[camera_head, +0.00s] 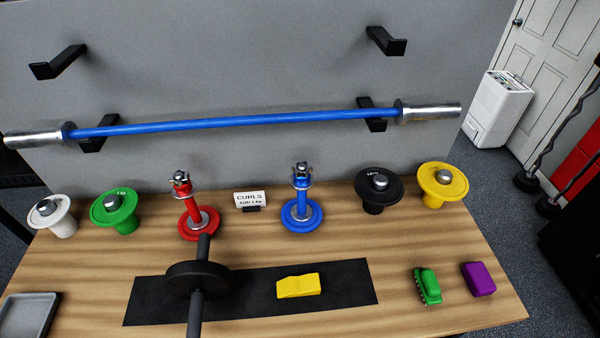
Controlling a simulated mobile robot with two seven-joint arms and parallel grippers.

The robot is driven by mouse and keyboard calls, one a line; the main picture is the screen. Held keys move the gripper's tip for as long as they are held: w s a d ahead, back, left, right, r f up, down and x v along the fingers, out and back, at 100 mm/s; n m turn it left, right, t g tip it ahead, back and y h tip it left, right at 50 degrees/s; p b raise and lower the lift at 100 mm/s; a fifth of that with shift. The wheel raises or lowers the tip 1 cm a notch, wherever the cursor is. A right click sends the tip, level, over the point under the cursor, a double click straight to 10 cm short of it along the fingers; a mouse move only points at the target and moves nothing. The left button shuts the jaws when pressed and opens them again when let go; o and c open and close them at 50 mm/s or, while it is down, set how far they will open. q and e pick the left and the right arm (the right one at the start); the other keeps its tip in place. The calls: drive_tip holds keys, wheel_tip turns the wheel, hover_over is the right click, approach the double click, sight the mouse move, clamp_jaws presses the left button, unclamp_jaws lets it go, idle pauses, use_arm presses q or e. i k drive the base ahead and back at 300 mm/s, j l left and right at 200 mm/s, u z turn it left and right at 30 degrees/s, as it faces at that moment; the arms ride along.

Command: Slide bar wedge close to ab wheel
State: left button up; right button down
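The yellow bar wedge (298,287) lies on the right half of a black mat (345,283) on the wooden table. The ab wheel (190,279), a dark disc with a grey handle rod through it, stands on the left half of the mat. Its rod points toward the back and front of the table. The wedge is to the right of the wheel, with a strip of bare mat between them. Neither of my grippers is in view.
White, green, black and yellow plates, plus red (197,222) and blue (302,215) plate posts, line the table's back. A green brush-like item (428,287) and purple block (478,279) lie right. A grey tray (28,318) is front left. A blue barbell (230,121) hangs behind.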

sight(306, 284)
drive_tip(key=i+l+u, duration=0.55)
drive_tip(key=u, duration=0.2)
drive_tip(key=k+l, duration=0.05)
drive_tip(key=l, duration=0.05)
